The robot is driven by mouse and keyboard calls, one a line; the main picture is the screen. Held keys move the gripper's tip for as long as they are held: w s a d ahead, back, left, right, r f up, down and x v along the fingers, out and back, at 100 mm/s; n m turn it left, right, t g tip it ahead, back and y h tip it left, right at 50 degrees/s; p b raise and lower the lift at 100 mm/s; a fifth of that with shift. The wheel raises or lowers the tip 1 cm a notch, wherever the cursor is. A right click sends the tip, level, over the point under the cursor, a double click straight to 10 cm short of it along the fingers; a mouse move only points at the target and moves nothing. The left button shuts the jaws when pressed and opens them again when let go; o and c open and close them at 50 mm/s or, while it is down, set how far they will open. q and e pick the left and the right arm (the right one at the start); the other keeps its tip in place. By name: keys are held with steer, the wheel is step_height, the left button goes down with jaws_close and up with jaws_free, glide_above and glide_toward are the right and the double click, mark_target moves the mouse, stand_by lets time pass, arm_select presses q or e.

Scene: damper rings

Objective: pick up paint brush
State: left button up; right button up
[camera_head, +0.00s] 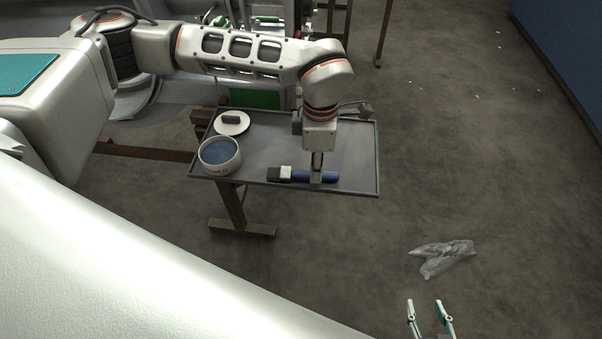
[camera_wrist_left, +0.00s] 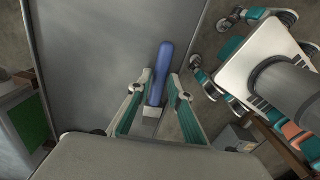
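The paint brush lies near the front edge of the grey tray table (camera_head: 265,155). Its blue handle (camera_head: 328,177) points right, and its dark and pale head (camera_head: 279,174) points left. Part of the brush is hidden between the fingers. My right gripper (camera_head: 430,318) is open and empty at the bottom right, away from the table.
A round container with blue content (camera_head: 219,166) stands at the table's left end. A white lid-like disc with a dark block (camera_head: 231,123) lies behind it. A crumpled clear plastic bag (camera_head: 442,256) lies on the floor. The tray has a raised rim.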

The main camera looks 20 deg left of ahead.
arm_select(q)
steer(key=shift+f, duration=0.5)
jaws_close()
steer(key=shift+r, duration=0.2)
step_height(320, 180, up, 20)
steer(key=shift+p, duration=0.35)
